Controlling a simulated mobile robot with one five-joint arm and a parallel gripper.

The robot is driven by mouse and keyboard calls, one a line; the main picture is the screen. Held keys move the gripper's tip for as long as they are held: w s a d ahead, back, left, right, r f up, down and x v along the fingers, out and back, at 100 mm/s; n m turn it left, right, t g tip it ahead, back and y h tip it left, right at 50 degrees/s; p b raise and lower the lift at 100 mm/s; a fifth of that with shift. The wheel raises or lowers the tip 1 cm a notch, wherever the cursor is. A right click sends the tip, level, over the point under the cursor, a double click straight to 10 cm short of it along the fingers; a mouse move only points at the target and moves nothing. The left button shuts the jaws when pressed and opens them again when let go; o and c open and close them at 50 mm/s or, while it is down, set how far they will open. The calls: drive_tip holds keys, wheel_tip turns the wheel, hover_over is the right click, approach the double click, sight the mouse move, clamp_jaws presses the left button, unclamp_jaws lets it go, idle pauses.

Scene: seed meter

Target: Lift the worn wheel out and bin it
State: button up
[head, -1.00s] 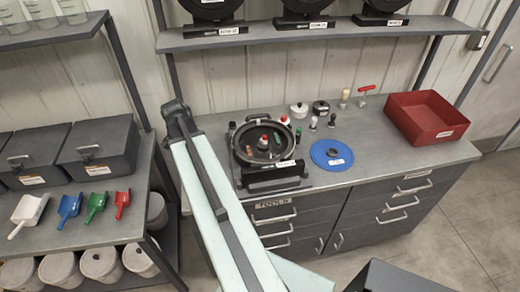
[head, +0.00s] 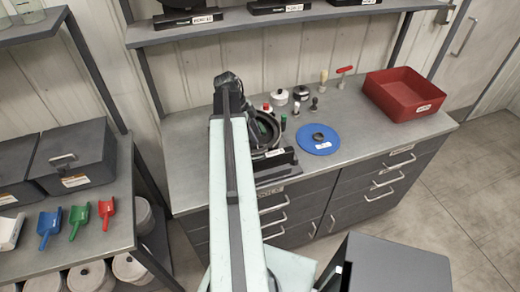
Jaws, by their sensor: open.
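The seed meter housing (head: 266,128) is a dark round ring on the bench, and my arm covers its left part. The wheel inside it cannot be made out clearly. A blue disc (head: 309,146) with a dark hub and a white label lies flat on the bench to the right of the housing. A red open box (head: 405,95) with a white label stands at the bench's right end. My arm reaches up across the picture to a dark joint above and left of the housing. My gripper does not show; the arm hides whatever lies behind it.
A white-topped pot (head: 280,97), a dark pot (head: 301,93) and small handled tools stand behind the housing. A red T-handled tool (head: 343,75) stands at the back. A shelf (head: 300,24) overhangs the bench. Bare bench lies between the disc and the red box.

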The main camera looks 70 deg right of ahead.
sight(259, 145)
drive_tip(key=b+x, duration=0.2)
drive_tip(key=x, duration=0.1)
drive_tip(key=b+x, duration=0.1)
drive_tip(key=b, duration=0.1)
drive_tip(key=shift+w+a+f, duration=0.1)
drive_tip(key=shift+w+f, duration=0.05)
drive_tip(key=shift+f, duration=0.25)
drive_tip(key=shift+s+f+b, duration=0.2)
drive_tip(key=shift+f+b, duration=0.1)
drive_tip(key=shift+b, duration=0.05)
drive_tip(key=shift+r, duration=0.2)
clamp_jaws()
drive_tip(key=w+d+r+p, duration=0.1)
drive_tip(key=d+r+p, duration=0.1)
drive_tip(key=d, duration=0.2)
drive_tip(key=w+d+r+p, duration=0.1)
drive_tip(key=d+r+p, duration=0.2)
drive_tip(key=d, duration=0.1)
drive_tip(key=w+d+r+p, duration=0.2)
drive_tip(key=d+r+p, duration=0.1)
drive_tip(key=d, duration=0.2)
drive_tip(key=shift+w+d, duration=0.1)
drive_tip(key=shift+d, duration=0.15)
drive_tip(key=shift+r+p, duration=0.1)
drive_tip(key=shift+p, duration=0.2)
